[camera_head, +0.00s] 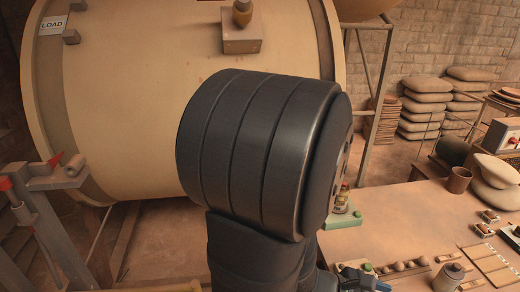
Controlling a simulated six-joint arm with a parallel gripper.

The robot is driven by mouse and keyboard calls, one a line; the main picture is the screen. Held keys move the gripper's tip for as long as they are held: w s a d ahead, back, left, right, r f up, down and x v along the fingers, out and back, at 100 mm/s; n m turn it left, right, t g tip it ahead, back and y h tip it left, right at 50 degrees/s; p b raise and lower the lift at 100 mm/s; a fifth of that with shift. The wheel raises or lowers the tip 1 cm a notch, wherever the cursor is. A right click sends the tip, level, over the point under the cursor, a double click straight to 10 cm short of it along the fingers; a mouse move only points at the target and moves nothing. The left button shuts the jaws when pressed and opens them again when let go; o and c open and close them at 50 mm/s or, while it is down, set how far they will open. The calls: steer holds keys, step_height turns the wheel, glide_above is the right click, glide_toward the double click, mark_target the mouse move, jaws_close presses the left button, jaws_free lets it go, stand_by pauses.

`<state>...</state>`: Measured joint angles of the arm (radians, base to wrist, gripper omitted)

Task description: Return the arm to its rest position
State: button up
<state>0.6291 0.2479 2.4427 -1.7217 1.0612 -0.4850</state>
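My own dark arm fills the middle of the view, with a large ribbed black joint at the centre and a link running down to the bottom edge. My gripper's fingers do not show. A small dark and blue part shows at the bottom edge, right of the arm; I cannot tell what it is. The arm hides part of the drum and the near left part of the table.
A big cream drum (130,110) with a LOAD sign (52,25) stands behind the arm. A grey stand (45,215) is at left. The brown table (400,222) at right holds a cup (459,180), sacks (496,170) and small parts. More sacks (426,105) are stacked behind.

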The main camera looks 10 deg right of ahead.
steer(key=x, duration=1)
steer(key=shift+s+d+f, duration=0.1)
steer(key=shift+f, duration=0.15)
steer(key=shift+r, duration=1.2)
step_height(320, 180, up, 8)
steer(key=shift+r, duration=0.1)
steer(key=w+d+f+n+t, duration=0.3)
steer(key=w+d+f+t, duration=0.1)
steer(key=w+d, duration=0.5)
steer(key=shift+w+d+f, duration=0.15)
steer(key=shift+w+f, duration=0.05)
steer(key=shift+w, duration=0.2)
